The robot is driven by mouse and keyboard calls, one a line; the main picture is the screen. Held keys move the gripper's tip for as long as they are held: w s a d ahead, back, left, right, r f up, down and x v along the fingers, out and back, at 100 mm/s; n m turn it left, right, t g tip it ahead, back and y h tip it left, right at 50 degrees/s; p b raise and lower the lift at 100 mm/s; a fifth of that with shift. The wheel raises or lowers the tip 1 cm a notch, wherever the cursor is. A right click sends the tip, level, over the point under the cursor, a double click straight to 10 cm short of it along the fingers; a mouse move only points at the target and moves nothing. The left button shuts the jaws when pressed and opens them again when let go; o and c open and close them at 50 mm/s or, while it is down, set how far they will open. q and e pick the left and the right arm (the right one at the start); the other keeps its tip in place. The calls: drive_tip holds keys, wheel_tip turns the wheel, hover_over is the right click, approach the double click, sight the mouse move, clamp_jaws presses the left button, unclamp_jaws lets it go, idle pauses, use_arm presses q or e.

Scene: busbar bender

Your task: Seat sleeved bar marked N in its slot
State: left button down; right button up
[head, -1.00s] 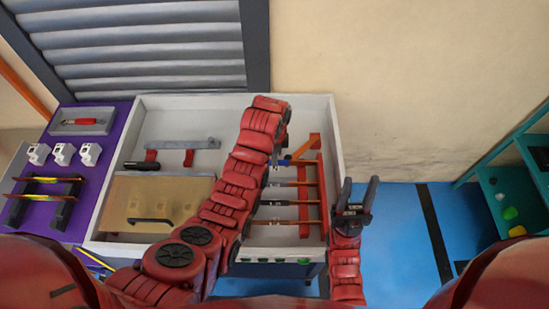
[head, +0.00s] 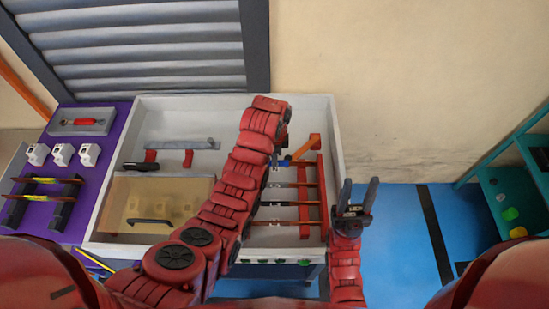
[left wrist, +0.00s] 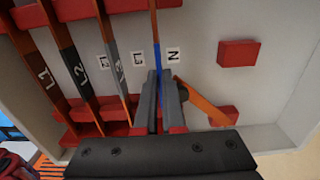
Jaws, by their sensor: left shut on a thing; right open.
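The N bar, copper with a blue sleeve (left wrist: 156,58), is between the fingers of my left gripper (left wrist: 160,100), which is shut on it. Its upper end runs up by the far red rail (left wrist: 120,5); its lower end is hidden by the gripper, so I cannot tell whether it sits in a slot. A white N label (left wrist: 173,55) is just right of the bar. In the head view the blue sleeve (head: 284,161) shows beside my left arm. My right gripper (head: 357,197) is open and empty, right of the white box.
Sleeved bars L1 (left wrist: 45,75), L2 (left wrist: 78,75) and L3 (left wrist: 115,70) lie across red rails, left of the N bar. A slanting orange strip (left wrist: 203,102) is close to the right of my left fingers. The white box wall (head: 337,150) stands at the right.

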use_arm(q)
drive_tip(key=shift+f+b, duration=0.95)
drive_tip(key=shift+f, duration=0.5)
drive_tip(key=c, duration=0.9)
unclamp_jaws()
drive_tip(key=shift+c, duration=0.2)
wheel_tip(320, 180, up, 4)
drive_tip(key=shift+f, duration=0.25)
wheel_tip(320, 180, up, 14)
drive_tip(key=p, duration=1.4)
